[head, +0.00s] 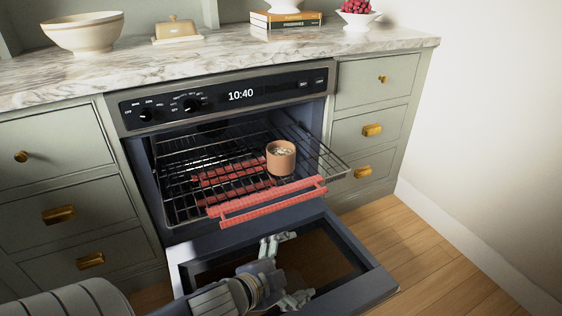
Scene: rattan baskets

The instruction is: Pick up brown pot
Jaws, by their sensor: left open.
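The brown pot (281,158) is a small round terracotta-coloured cup with pale contents showing at its top. It stands upright on the oven's wire rack (190,192), toward the right front of the rack. My left gripper (289,268) is low in the head view, over the lowered oven door. Its two fingers are spread wide and nothing is between them. It is below the pot in the picture and apart from it. My right gripper is not in the head view.
The oven door (362,248) is folded down in front. A red grip bar (268,203) runs along the rack's front edge. Drawers with brass knobs flank the oven. The marble counter (220,55) holds a white bowl (84,33), butter dish (177,29) and books (285,19). Wooden floor (440,258) lies clear at right.

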